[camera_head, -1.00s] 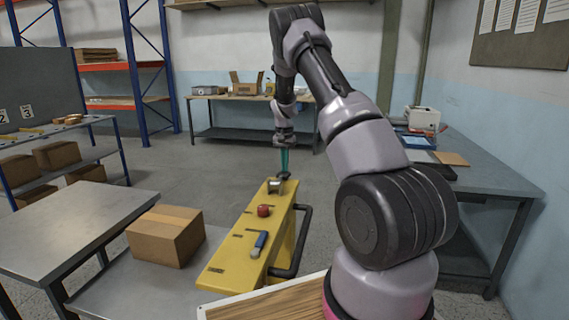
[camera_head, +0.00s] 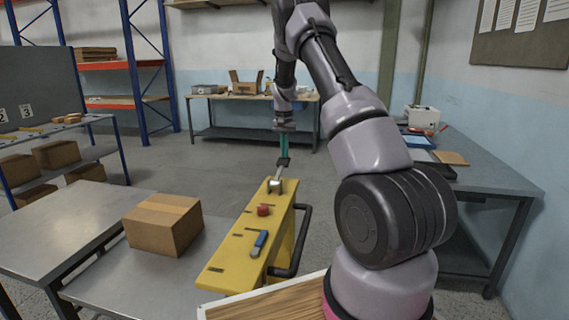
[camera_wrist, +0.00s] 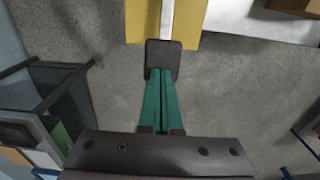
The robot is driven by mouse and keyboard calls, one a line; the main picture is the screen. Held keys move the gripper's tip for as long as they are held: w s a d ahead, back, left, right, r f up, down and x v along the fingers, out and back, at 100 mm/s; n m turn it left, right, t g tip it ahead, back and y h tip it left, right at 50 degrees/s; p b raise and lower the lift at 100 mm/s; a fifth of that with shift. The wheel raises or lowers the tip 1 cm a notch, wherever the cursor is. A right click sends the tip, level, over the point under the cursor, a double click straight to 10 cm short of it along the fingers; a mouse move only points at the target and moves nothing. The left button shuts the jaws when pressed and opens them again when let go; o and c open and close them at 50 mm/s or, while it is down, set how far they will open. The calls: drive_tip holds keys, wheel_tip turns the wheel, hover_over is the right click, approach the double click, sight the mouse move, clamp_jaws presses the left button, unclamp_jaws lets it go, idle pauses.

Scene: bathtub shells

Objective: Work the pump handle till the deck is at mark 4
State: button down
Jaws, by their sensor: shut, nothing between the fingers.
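The yellow pump body (camera_head: 245,240) stands in the middle of the head view. Its metal handle (camera_head: 280,172) rises from the far end and has a black grip (camera_head: 283,161). The grip also shows in the wrist view (camera_wrist: 162,58). My gripper (camera_head: 284,154) points down with its green fingers shut at the grip. In the wrist view the fingertips (camera_wrist: 160,75) meet the grip's near edge; I cannot tell how firmly they touch. The grey deck (camera_head: 115,285) left of the pump carries a cardboard box (camera_head: 163,224).
A red knob (camera_head: 263,210) and a blue lever (camera_head: 259,243) sit on the pump's top, with a black bar (camera_head: 298,250) along its right side. A grey table (camera_head: 60,225) stands left of the deck. A workbench (camera_head: 490,185) is at right. Open floor lies beyond the pump.

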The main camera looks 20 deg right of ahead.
wheel_tip(320, 180, up, 5)
idle(2.2)
idle(0.6)
wheel_tip(320, 180, up, 9)
drive_tip(key=t+h, duration=0.2)
hover_over(280, 169)
drive_tip(key=shift+a, duration=0.1)
drive_tip(key=shift+f, duration=0.1)
drive_tip(key=x, duration=1.4)
drive_tip(key=shift+w+a, duration=0.15)
drive_tip(key=shift+a, duration=0.1)
